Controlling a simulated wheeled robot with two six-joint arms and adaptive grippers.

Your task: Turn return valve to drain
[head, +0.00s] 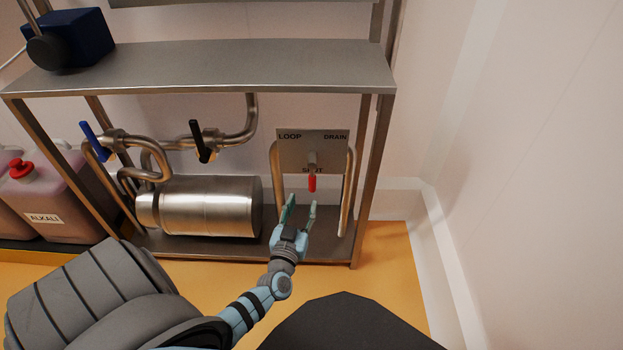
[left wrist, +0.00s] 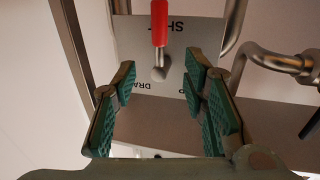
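The return valve's red-tipped handle (head: 312,183) hangs straight down from its spindle, over the word SHUT on a grey plate (head: 292,150). The plate reads LOOP at upper left and DRAIN at upper right. My left gripper (head: 301,207) is open and empty, just below the handle in the head view. In the left wrist view, the picture is turned over and the red handle (left wrist: 159,24) shows beyond the gap between the open green-padded fingers (left wrist: 161,82). I see no contact between fingers and handle. My right gripper is not in view.
A steel frame with a shelf (head: 220,66) stands above the valve plate. Pipes flank the plate. A steel cylinder (head: 211,206), a blue-handled valve (head: 92,138) and a black-handled valve (head: 199,140) are to the left. A wall is to the right, with some clear floor (head: 384,258).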

